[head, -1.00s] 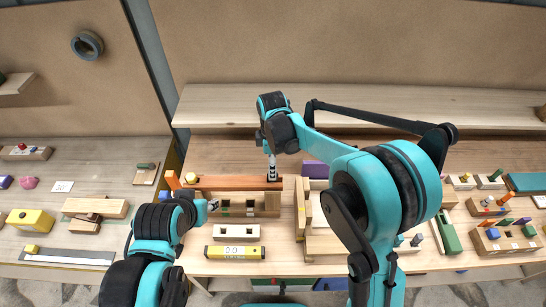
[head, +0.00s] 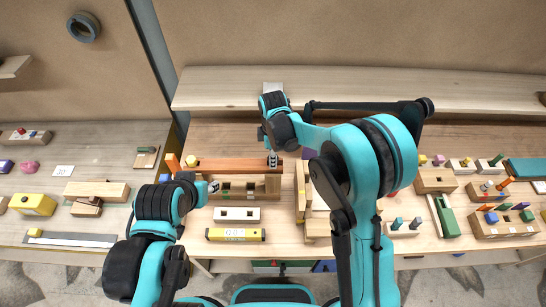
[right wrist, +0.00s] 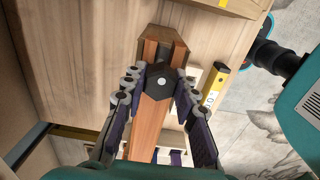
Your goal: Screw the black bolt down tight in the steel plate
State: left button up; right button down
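The black bolt (right wrist: 160,82) has a six-sided head with a pale dot in the middle. In the right wrist view it stands over a reddish-brown wooden beam (right wrist: 146,132). My right gripper (right wrist: 160,78) has a fingertip against either side of the bolt head and appears shut on it. In the head view this gripper (head: 272,160) points down at the beam (head: 235,164) near its right end and hides the bolt.
A white block with holes (head: 237,214) and a yellow spirit level (head: 236,234) lie in front of the beam. Wooden frame pieces (head: 301,195) stand to its right. A long shelf (head: 380,88) runs behind. Blocks with coloured pegs (head: 500,222) fill the right side.

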jog(key=m, duration=0.1)
jog(key=m+b, duration=0.1)
jog(key=shift+f+m, duration=0.25)
jog(key=shift+m, duration=0.05)
jog(key=m+b, duration=0.1)
jog(key=m, duration=0.3)
jog(key=shift+s+b, duration=0.1)
jog(key=shift+b, duration=0.2)
jog(key=shift+m, duration=0.7)
jog(key=m, duration=0.1)
jog(key=m+b, duration=0.1)
jog(key=shift+s+f+m, duration=0.1)
jog(key=shift+f+m, duration=0.15)
jog(key=shift+m, duration=0.05)
jog(key=m+b, duration=0.1)
jog(key=m, duration=0.3)
jog(key=shift+s, duration=0.15)
jog(key=shift+m, duration=0.8)
